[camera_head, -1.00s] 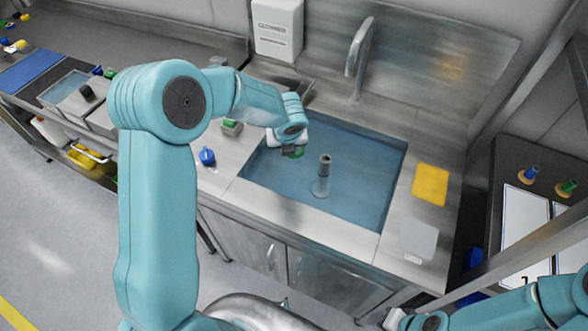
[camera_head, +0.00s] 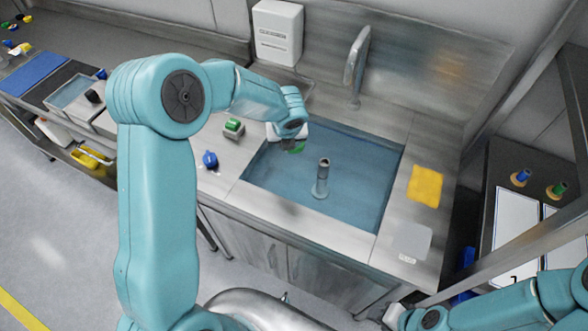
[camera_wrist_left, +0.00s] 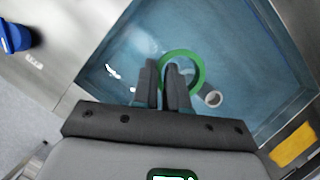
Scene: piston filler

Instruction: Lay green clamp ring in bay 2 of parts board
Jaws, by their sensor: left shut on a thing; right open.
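The green clamp ring (camera_wrist_left: 202,72) is gripped at one side between the fingers of my left gripper (camera_wrist_left: 161,72) in the left wrist view. In the head view, my left gripper (camera_head: 293,142) hangs over the sink and hides most of it; only a bit of the green ring (camera_head: 297,150) shows. The parts board (camera_head: 516,232), with white panels, lies at the right, partly hidden by a frame bar and my right arm; its bay numbers are hard to read. My right gripper (camera_head: 394,316) is at the bottom edge, partly cut off and open.
The blue-bottomed sink (camera_head: 270,185) has an upright grey pipe (camera_head: 322,178) in it and a tap (camera_head: 357,60) behind. A yellow cloth (camera_head: 426,186) lies right of the sink. A blue part (camera_head: 210,160) and a green-topped block (camera_head: 233,127) stand left. A slanted bar (camera_head: 495,262) crosses before the board.

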